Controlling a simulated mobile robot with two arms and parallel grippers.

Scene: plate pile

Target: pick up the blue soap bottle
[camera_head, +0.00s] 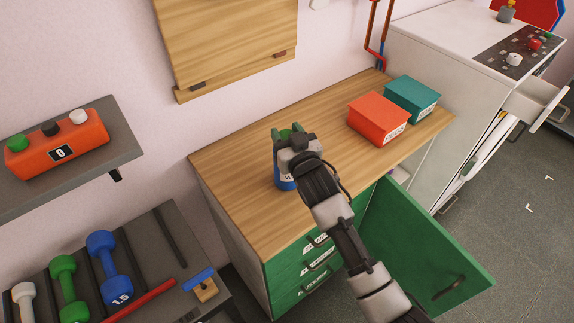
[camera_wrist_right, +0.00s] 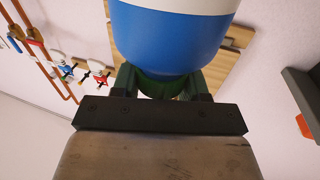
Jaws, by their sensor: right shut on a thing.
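The blue soap bottle (camera_head: 284,183) is over the left part of the wooden counter (camera_head: 240,150), with part of a white label showing. My right gripper (camera_head: 288,140) reaches in from the front and covers much of the bottle's upper part. Green shows beside the fingers. In the right wrist view the blue and white bottle body (camera_wrist_right: 165,38) fills the top. My right gripper (camera_wrist_right: 160,85) is shut on the green part of the bottle there. I cannot tell whether the base touches the counter. My left gripper is not in view.
An orange box (camera_head: 378,118) and a teal box (camera_head: 412,98) sit at the counter's back right. A green cabinet door (camera_head: 425,255) stands open below. A shelf (camera_head: 110,150) and a dumbbell rack (camera_head: 165,235) are left. The counter between bottle and boxes is clear.

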